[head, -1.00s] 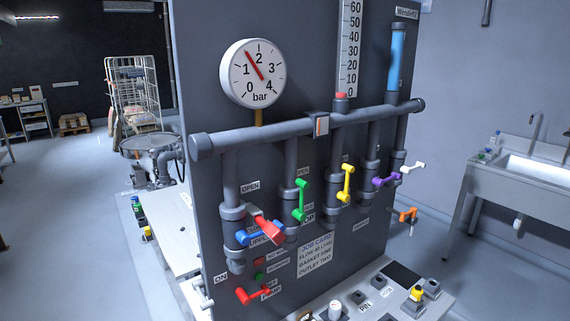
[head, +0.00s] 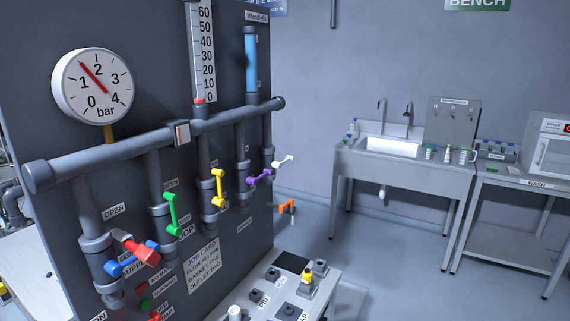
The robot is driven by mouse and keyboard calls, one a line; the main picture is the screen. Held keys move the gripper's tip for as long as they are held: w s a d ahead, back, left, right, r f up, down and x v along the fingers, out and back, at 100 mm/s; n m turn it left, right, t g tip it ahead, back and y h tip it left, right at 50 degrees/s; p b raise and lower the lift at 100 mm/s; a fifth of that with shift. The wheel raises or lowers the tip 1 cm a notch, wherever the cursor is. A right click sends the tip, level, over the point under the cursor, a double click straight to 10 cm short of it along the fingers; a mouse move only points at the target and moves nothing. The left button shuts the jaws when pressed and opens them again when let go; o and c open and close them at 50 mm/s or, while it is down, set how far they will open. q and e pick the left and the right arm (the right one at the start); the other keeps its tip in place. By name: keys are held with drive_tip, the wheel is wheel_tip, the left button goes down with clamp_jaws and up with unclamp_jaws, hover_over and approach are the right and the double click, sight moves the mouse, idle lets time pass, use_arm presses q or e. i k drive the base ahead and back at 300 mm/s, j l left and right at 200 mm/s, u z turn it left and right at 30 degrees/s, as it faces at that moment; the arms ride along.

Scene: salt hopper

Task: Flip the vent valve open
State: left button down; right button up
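Several valve handles sit on a dark panel with grey pipes. They are a blue handle (head: 122,266), a red handle (head: 143,252) beside it, a green handle (head: 172,214), a yellow handle (head: 218,187), a purple handle (head: 260,177) and a white handle (head: 284,161). An orange handle (head: 288,206) sticks out past the panel's right edge, lower down. The labels are too small for me to tell which one is the vent valve. Neither of my grippers is in view.
A round pressure gauge (head: 92,86) is above the pipe (head: 120,153) at left. A console (head: 262,278) with buttons stands at the panel's foot. A sink (head: 392,147) and a steel bench (head: 510,178) stand at right. Open floor (head: 400,270) lies between.

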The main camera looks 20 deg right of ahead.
sight(276, 164)
drive_tip(key=l+u, duration=0.15)
drive_tip(key=l, duration=0.25)
drive_tip(key=k+l+u, duration=0.1)
drive_tip(key=l, duration=0.25)
drive_tip(key=i+l+u, duration=0.1)
drive_tip(key=l+u, duration=0.25)
drive_tip(key=l, duration=0.7)
drive_tip(key=l+u, duration=0.4)
drive_tip(key=l, duration=0.6)
drive_tip(key=i+l, duration=0.15)
drive_tip(key=i, duration=0.4)
drive_tip(key=j+u, duration=0.05)
